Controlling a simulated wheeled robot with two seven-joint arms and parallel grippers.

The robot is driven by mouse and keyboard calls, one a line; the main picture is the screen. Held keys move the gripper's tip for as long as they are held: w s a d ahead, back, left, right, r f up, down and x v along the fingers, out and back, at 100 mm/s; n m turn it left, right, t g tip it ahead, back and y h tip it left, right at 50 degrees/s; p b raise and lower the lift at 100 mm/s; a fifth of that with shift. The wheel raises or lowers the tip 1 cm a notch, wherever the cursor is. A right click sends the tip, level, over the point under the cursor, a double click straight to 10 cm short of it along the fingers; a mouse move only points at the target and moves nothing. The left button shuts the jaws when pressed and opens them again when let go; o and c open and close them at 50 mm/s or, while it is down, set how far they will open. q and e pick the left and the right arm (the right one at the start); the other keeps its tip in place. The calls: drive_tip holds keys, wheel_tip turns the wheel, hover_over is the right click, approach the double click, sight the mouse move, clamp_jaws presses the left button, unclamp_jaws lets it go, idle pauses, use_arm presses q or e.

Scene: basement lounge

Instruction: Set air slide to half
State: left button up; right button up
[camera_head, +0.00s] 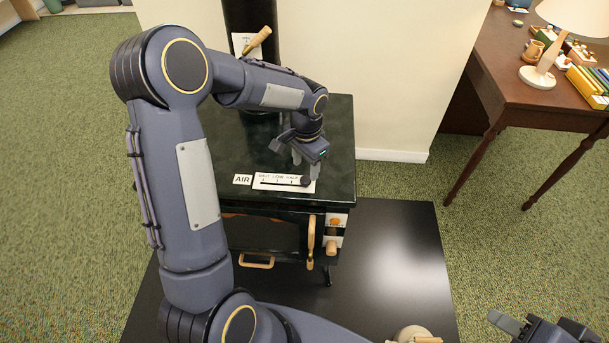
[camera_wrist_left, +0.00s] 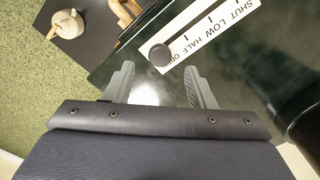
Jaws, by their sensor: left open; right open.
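The air slide is a white strip marked SHUT, LOW, HALF and a partly hidden last word, with a slot along it, on the dark green stove top (camera_head: 340,145). Its round dark knob (camera_head: 305,181) sits at the right end of the slot, past the HALF mark. In the left wrist view the knob (camera_wrist_left: 160,55) is by the end of the strip (camera_wrist_left: 215,30), just beyond my fingertips. My left gripper (camera_head: 306,165) is open over the knob, its fingers (camera_wrist_left: 160,85) spread to either side, not closed on it. My right gripper (camera_head: 543,328) is open and empty at the lower right.
A black stovepipe with a wooden handle (camera_head: 258,41) rises behind the stove top. Wooden handles (camera_head: 311,242) are on the stove front. A pale teapot (camera_wrist_left: 67,23) stands on the black floor plate (camera_head: 405,250). A wooden desk (camera_head: 525,90) with a lamp stands right.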

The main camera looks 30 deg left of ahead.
sight(305, 179)
use_arm(q)
wheel_tip(305, 179, down, 4)
drive_tip(key=shift+f, duration=0.1)
clamp_jaws()
idle(0.5)
